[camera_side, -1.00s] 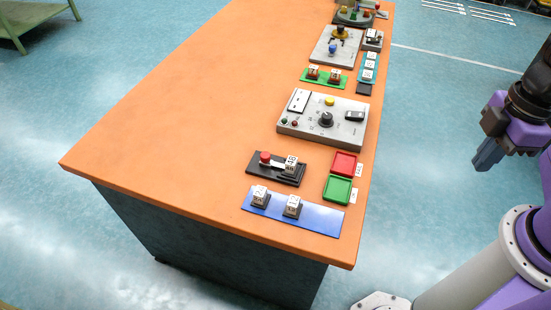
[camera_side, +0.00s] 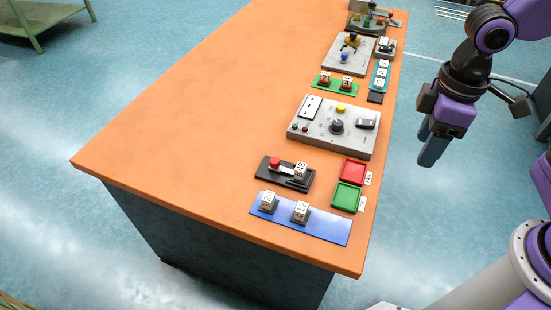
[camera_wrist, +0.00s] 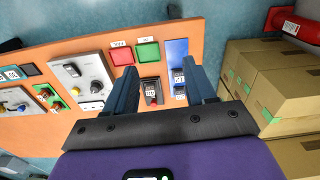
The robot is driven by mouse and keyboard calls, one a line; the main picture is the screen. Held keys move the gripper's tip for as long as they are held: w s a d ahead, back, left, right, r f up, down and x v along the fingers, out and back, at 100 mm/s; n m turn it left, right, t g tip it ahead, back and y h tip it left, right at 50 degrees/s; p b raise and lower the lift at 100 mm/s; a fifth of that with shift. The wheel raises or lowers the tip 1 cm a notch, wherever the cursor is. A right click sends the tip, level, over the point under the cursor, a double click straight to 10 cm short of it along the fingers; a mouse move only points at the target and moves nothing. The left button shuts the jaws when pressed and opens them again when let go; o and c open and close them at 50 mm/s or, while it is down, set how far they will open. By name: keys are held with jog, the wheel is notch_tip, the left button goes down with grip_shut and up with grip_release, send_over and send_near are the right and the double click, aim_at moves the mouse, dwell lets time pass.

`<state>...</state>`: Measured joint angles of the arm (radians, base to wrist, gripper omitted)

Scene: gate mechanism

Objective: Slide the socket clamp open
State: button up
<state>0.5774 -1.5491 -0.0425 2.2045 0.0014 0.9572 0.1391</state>
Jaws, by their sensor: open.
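The likely socket clamp is a black base (camera_side: 268,178) with a red knob (camera_side: 275,162), a light slider bar and a numbered white cube (camera_side: 300,171) at the bar's right end. It sits near the front of the orange table. It also shows in the wrist view as a dark base with a red knob (camera_wrist: 151,101), between my fingers. My gripper (camera_side: 430,150) is open and empty, pointing down off the table's right edge, well apart from the clamp. In the wrist view my gripper (camera_wrist: 158,68) has its two fingers spread, partly covering the table.
A blue plate (camera_side: 325,230) with two cubes lies in front of the clamp. Red (camera_side: 353,171) and green (camera_side: 347,197) trays stand right of it. A grey control panel (camera_side: 310,135) lies behind. The table's left part is clear. Cardboard boxes (camera_wrist: 275,80) show in the wrist view.

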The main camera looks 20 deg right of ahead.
jog(key=w+a+f+m, duration=0.2)
jog(key=w+a+m, duration=0.3)
jog(key=w+a, duration=0.75)
jog(key=m, duration=0.5)
send_over(275, 160)
notch_tip(275, 160, down, 6)
notch_tip(275, 160, down, 17)
jog(key=shift+r, duration=0.1)
